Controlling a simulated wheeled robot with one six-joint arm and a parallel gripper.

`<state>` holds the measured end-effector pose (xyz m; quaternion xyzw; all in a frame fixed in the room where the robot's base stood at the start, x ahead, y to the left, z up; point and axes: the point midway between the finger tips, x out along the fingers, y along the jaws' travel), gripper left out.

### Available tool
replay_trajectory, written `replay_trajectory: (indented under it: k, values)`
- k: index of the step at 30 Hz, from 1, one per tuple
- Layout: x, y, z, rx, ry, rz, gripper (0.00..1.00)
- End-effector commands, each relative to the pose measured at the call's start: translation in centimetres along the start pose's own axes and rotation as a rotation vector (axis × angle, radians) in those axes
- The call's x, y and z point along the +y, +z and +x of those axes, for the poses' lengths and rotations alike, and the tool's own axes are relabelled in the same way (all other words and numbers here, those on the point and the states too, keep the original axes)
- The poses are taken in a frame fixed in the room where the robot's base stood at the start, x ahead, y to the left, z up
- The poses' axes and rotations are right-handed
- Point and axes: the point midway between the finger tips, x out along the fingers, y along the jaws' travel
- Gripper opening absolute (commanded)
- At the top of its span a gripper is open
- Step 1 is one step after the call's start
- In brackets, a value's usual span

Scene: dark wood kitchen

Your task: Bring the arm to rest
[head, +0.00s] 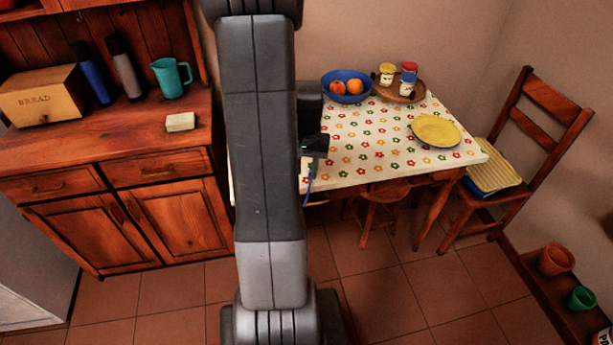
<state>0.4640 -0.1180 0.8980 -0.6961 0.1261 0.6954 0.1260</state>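My arm crosses the middle of the head view from top to bottom and hides part of the scene behind it. A small dark part of my arm's end (316,146) shows at the arm's right side, over the left part of the table. The fingers cannot be made out, so I cannot tell whether my gripper is open or shut, or whether it holds anything.
The table (345,160) bears a blue fruit bowl (346,97), a round tray (411,94) with jars, and a yellow plate (436,130). A chair (545,120) stands right. A sideboard (70,150) at left holds a bread box (45,95). Floor (400,290) is clear in front.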

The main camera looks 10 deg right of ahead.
Motion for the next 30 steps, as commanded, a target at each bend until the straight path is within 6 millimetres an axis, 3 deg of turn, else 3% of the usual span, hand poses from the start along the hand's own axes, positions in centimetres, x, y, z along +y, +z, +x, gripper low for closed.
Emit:
replay_trajectory:
  k: [17,30]
  values:
    - [0.0,0.0,-0.2,-0.002,0.000,0.000,0.28]
    - [0.0,0.1,5.9,-0.005,0.001,0.000,0.28]
